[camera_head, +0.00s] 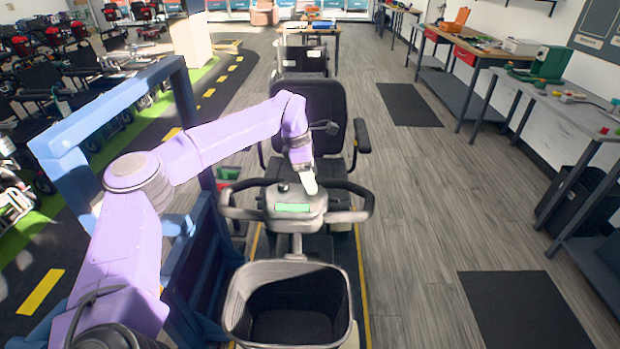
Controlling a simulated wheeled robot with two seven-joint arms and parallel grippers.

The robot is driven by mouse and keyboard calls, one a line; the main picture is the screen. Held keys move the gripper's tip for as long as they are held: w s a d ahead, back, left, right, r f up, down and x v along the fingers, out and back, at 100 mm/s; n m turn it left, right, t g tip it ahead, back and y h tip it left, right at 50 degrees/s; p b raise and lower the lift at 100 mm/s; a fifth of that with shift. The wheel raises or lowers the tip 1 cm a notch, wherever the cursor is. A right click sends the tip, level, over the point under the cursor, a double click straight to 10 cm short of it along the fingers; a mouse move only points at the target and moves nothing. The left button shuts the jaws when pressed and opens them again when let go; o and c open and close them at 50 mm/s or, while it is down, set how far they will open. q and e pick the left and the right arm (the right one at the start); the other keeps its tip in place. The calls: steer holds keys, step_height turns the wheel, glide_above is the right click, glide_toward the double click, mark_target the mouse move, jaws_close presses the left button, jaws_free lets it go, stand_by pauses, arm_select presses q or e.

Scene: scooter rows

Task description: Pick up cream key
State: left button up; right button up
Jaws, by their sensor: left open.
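A mobility scooter stands in the middle, with its grey tiller console (296,208) and looped handlebars towards me. A small pale cream piece (309,184) shows at the top of the console, just below my left gripper (305,172). It looks like the cream key, but it is too small to be sure. My left arm reaches in from the left, and its gripper points down over the console. The gripper is open. I cannot tell whether its fingers are around the cream piece or only above it. My right gripper is out of view.
A black basket (287,305) is at the scooter's front, with its dark seat (310,115) behind the tiller. A blue frame (120,110) stands close on the left. Workbenches (560,95) line the right wall.

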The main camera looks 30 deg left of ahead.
arm_select(q)
steer(key=shift+s, duration=0.1)
steer(key=c, duration=0.3)
steer(key=shift+d, duration=0.1)
steer(key=c, duration=0.7)
steer(key=shift+c, duration=0.2)
